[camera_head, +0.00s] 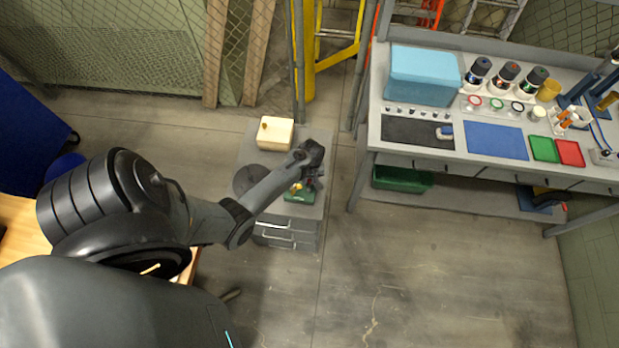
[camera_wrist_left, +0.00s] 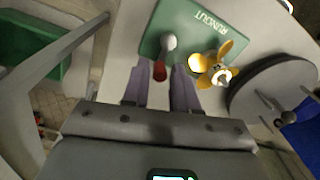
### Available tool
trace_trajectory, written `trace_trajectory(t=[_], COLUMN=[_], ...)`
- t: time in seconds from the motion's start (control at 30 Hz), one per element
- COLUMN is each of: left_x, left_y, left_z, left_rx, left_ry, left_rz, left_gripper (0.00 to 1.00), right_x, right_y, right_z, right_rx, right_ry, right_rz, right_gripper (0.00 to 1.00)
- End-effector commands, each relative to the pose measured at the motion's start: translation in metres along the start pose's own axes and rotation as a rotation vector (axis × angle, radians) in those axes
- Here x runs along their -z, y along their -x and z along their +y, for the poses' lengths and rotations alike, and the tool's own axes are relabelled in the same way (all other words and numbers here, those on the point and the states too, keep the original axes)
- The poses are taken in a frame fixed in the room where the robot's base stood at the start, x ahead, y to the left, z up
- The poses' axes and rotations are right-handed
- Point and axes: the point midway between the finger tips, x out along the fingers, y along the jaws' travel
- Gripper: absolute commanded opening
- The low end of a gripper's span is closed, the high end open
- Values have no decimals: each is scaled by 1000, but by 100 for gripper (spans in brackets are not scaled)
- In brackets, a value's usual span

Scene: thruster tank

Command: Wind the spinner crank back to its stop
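A green base marked RUNOUT (camera_wrist_left: 178,20) stands on the grey cabinet top. It carries a yellow bladed part (camera_wrist_left: 225,62) and a red handle (camera_wrist_left: 160,71) with a pale rounded knob (camera_wrist_left: 168,42) beyond it. In the head view the green base (camera_head: 299,197) is partly hidden by my arm. A dark round disc (camera_wrist_left: 262,88) with a small knobbed lever (camera_wrist_left: 284,116) sits beside the yellow part; which part is the spinner crank I cannot tell for sure. My left gripper (camera_wrist_left: 159,92) is open, its fingers on either side of the red handle's near end. My right gripper is not in view.
A cream box (camera_head: 275,134) stands at the back of the cabinet top. A workbench (camera_head: 455,172) with a blue box (camera_head: 424,74), mats and jars is to the right, with a green bin (camera_head: 402,179) below. Open floor lies in front.

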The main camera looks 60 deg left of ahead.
Motion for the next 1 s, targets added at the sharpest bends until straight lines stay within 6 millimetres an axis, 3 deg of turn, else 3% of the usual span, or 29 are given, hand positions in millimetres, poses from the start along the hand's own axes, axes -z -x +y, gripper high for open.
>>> trace_trajectory(t=[0.13,0.33,0.67,1.0], left_x=[0,0,0,-1], left_y=[0,0,1,3], left_z=[0,0,0,5], left_rx=[0,0,1,3], left_ry=[0,0,-23,-205], left_rz=[0,0,1,9], left_gripper=[28,0,0,0], right_x=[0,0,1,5], right_y=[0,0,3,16], right_z=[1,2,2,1], right_rx=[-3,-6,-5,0], right_ry=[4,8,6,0], right_rz=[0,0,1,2], right_gripper=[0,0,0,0])
